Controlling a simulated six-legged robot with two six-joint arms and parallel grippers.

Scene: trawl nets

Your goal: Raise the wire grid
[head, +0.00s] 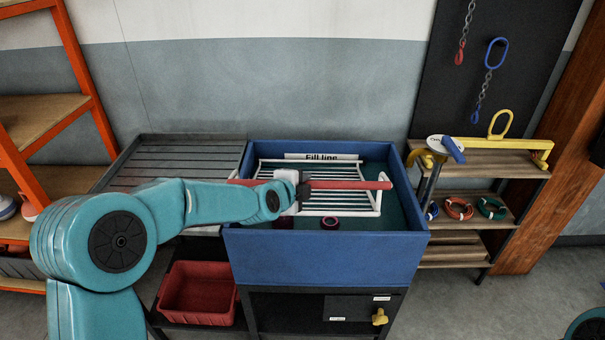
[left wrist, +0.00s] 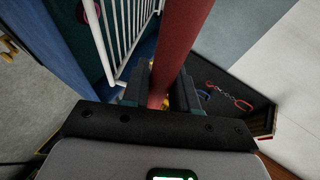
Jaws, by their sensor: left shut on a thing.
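The white wire grid (head: 330,205) is in the blue tank (head: 325,258), its bars showing behind and below a red bar (head: 350,185). The red bar runs across the grid's width, with a white end frame at its right end. My left gripper (head: 303,187) is shut on the red bar near its middle. In the left wrist view, the red bar (left wrist: 181,45) passes between the two fingers (left wrist: 160,85), and the grid (left wrist: 122,38) shows to its left. I cannot tell how high the grid hangs above the tank floor. My right gripper is not in view.
Dark red rings (head: 331,223) lie in the tank near its front wall. A "Fill line" label (head: 322,157) is at the back. A slatted drain board (head: 185,160) adjoins on the left, above a red bin (head: 198,290). A shelf (head: 485,158) with a yellow beam stands right.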

